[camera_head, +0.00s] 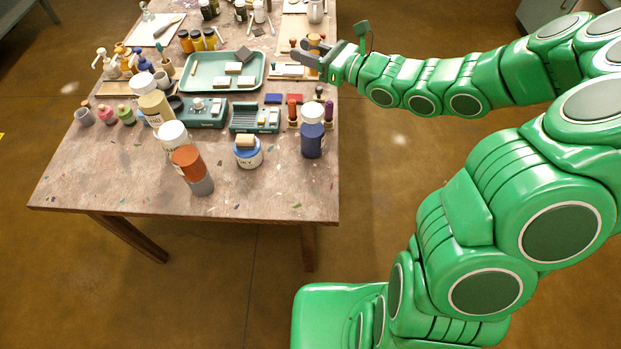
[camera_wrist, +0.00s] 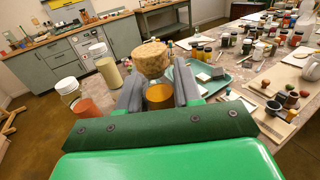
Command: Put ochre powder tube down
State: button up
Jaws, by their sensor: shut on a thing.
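The ochre powder tube (camera_wrist: 160,96) stands between the two grey fingers of my gripper (camera_wrist: 158,80) in the wrist view. It has a wide cork stopper (camera_wrist: 151,58) and ochre-yellow contents. The fingers press on it from both sides. In the head view my gripper (camera_head: 308,50) is over the right edge of the wooden table (camera_head: 120,185), and the tube is mostly hidden among the fingers. I cannot tell whether its base touches anything.
A green tray (camera_head: 195,84) with blocks lies left of my gripper. Small racks with coloured stoppers (camera_head: 310,113) stand in front of it. Jars and bottles crowd the left and back. The table's front strip is mostly bare, beyond a white-and-orange jar (camera_head: 189,165) and a blue jar (camera_head: 313,143).

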jog(key=s+f+n+g+y, duration=0.1)
jog(key=s+f+n+g, duration=0.25)
jog(key=s, duration=0.45)
jog(key=s+f+n+g+y, duration=0.1)
jog(key=s+f+n+g, duration=0.1)
jog(key=s+f+g, duration=0.4)
notch_tip(320, 180, down, 7)
jog(key=s, duration=0.1)
jog(key=shift+a, duration=0.25)
jog(key=shift+n+t, duration=0.25)
jog(key=shift+s+f, duration=0.1)
jog(key=shift+f, duration=4.65)
jog(key=shift+f, duration=0.25)
jog(key=o, duration=1)
